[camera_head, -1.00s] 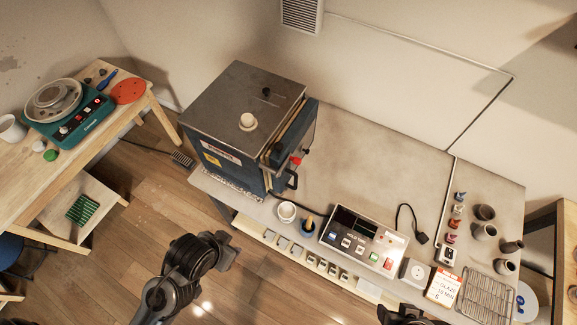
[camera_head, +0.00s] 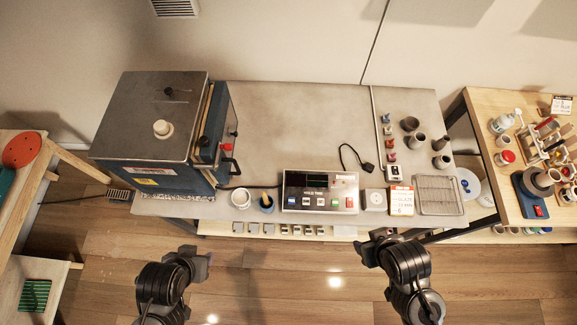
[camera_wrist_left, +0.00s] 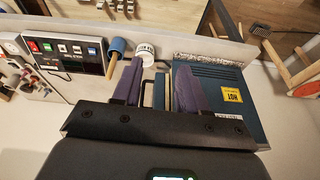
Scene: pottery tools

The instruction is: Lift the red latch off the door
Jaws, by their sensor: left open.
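The red latch (camera_head: 227,147) sits on the right-hand door side of the blue kiln (camera_head: 170,179), above a black door handle (camera_head: 231,163). The kiln door looks closed against the body. My left gripper (camera_head: 199,264) is below the kiln in the head view, apart from it. In the left wrist view its two purplish fingers (camera_wrist_left: 158,85) stand apart with nothing held. Beyond them are the kiln side with a yellow label (camera_wrist_left: 231,95); I cannot make out the latch there. My right gripper (camera_head: 373,248) is in front of the bench, away from the kiln; its fingers are too dark to judge.
A white cup (camera_head: 241,198), a blue pot (camera_head: 267,203) and a controller box (camera_head: 320,192) stand along the bench front right of the kiln. The grey benchtop (camera_head: 290,120) behind them is mostly clear. A tool table (camera_head: 491,105) is at right, a wooden table (camera_head: 75,166) at left.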

